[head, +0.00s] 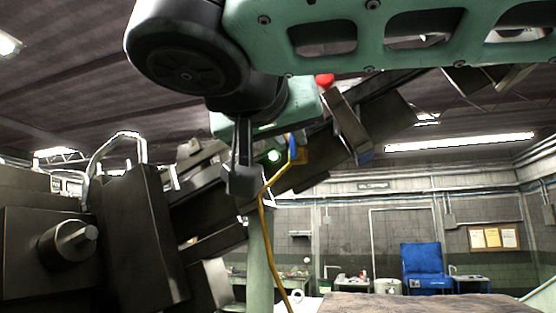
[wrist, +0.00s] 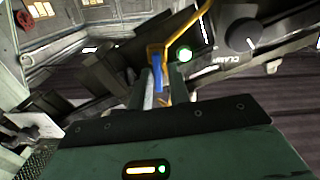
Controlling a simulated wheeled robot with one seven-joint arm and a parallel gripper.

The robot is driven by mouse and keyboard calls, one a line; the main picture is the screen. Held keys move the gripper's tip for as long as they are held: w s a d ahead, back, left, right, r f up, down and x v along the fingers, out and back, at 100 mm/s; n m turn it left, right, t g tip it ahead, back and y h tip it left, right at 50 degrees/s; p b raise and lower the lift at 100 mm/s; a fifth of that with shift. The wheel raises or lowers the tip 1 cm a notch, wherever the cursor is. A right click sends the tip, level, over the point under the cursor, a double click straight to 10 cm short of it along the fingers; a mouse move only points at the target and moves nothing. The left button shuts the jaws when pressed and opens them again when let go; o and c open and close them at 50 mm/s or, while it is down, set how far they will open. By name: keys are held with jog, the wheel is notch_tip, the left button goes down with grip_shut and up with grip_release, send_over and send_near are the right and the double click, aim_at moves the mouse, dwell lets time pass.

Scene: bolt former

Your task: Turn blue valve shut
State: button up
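The blue valve handle (head: 292,147) is a small upright lever on a yellow pipe (head: 264,215), right of my gripper in the head view. I cannot tell whether a finger touches the handle.
A green light (head: 275,156) glows beside the handle. The dark machine (head: 130,225) fills the left, with a knob (head: 70,240). In the wrist view a dial marked CLAMP (wrist: 242,35) is at upper right. A blue chair (head: 424,262) stands far back.

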jog(key=shift+w+d, duration=0.1)
jog(key=shift+w, duration=0.1)
grip_shut()
jog(key=shift+f+n, duration=0.15)
jog(key=shift+n, duration=0.15)
jog(key=shift+w+a+f+n+b, duration=0.15)
jog(key=shift+n+b, duration=0.5)
jog(key=shift+n, duration=0.65)
jog(key=shift+a+n+b, duration=0.2)
jog(key=shift+n+b, duration=0.45)
jog(key=shift+n, duration=0.65)
